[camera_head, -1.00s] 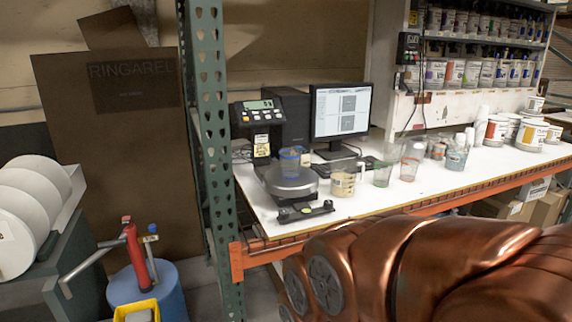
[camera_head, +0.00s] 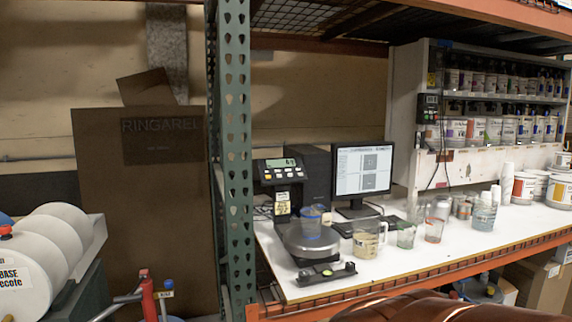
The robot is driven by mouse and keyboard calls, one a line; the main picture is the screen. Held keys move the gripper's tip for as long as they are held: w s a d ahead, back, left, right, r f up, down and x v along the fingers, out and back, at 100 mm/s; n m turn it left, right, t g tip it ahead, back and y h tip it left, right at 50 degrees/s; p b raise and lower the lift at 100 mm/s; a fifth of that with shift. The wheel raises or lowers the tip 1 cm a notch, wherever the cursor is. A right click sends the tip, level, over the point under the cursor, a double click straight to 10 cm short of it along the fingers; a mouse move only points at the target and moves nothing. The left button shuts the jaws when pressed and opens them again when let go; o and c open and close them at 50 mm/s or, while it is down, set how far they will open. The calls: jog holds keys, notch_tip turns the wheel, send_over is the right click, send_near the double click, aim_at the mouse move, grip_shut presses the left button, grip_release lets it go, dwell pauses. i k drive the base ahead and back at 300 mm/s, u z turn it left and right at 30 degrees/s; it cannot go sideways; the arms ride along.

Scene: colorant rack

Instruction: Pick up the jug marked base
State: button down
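A white rounded container (camera_head: 20,290) with a label reading "BASE" is cut off by the left edge of the head view. It appears to lie on its side, at the near end of a row of similar white containers (camera_head: 65,222). A clear jug with a handle (camera_head: 366,241) stands on the white bench; any marking on it is too small to read. Part of my copper-coloured arm shows at the bottom right. My gripper is out of view, so I cannot tell what it holds.
A green upright (camera_head: 236,150) and an orange beam (camera_head: 420,274) edge the bench. The bench carries a scale with a cup (camera_head: 312,221), a monitor (camera_head: 362,171) and several cups. Shelves of cans (camera_head: 500,128) stand at the back right. A red-handled pump (camera_head: 149,300) is at lower left.

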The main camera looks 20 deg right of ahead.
aim_at(366, 230)
jog(key=u, duration=0.05)
jog(key=k, duration=0.35)
jog(key=z, duration=0.85)
jog(key=i, duration=1.6)
jog(key=u, duration=0.2)
